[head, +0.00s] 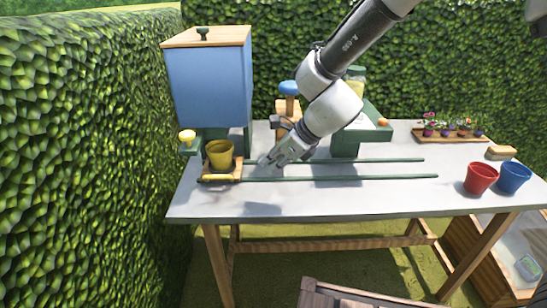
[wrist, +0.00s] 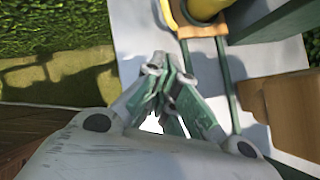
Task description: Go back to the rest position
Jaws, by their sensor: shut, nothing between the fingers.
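My gripper (head: 270,160) is shut and empty above the left part of the grey table (head: 330,206), just right of a yellow pot. In the wrist view my gripper (wrist: 166,64) shows its fingers together, with nothing between them. The yellow pot (head: 220,155) stands on a small wooden carriage (head: 222,174) under the blue dispenser box (head: 210,84). The pot (wrist: 204,8) is partly cut off at the top of the wrist view. My gripper is apart from the pot.
Two green rails (head: 340,178) run across the table. A red pot (head: 480,178) and a blue pot (head: 514,177) stand at the right. A tray of small flowers (head: 428,137) is at the back right. A green-edged tray (head: 376,133) and a blue-topped knob (head: 288,88) stand behind my arm.

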